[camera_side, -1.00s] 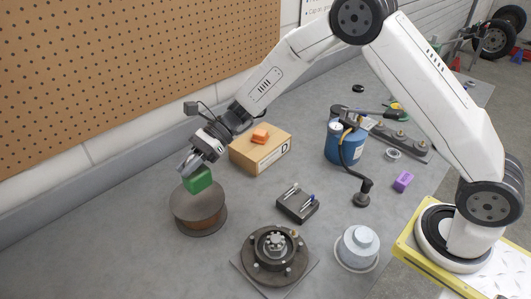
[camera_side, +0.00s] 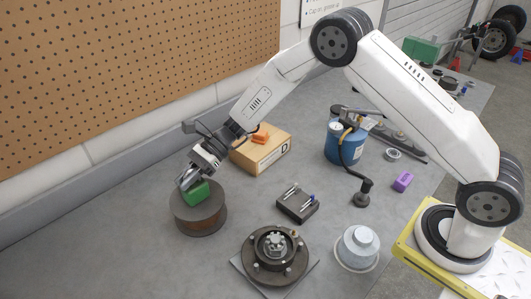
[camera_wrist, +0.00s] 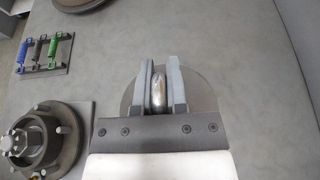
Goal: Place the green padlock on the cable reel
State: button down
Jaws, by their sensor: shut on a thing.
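The green padlock (camera_side: 196,193) is at the top of the cable reel (camera_side: 199,217) in the side view, low against its upper flange. I cannot tell for sure whether it touches the flange. My gripper (camera_side: 189,180) is shut on the padlock from above. In the wrist view my gripper (camera_wrist: 160,88) has its two fingers on either side of the padlock's silver shackle (camera_wrist: 159,90). The reel's round grey flange (camera_wrist: 203,90) shows behind the fingers. The padlock's green body is hidden in the wrist view.
A cardboard box (camera_side: 262,155) with an orange block (camera_side: 261,134) stands behind the reel. A dark tray with small tools (camera_side: 297,204), a wheel hub (camera_side: 274,255), a grey stepped cylinder (camera_side: 357,248) and a blue gas canister (camera_side: 344,144) stand to the right. Bare bench surrounds the reel.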

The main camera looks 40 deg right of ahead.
jog(key=shift+f, duration=0.1)
jog(key=c, duration=0.7)
grip_release()
jog(key=shift+o, duration=0.2)
jog(key=shift+d+r, duration=0.2)
jog(key=v, duration=1.1)
jog(key=shift+d, duration=0.3)
jog(key=shift+r, duration=0.1)
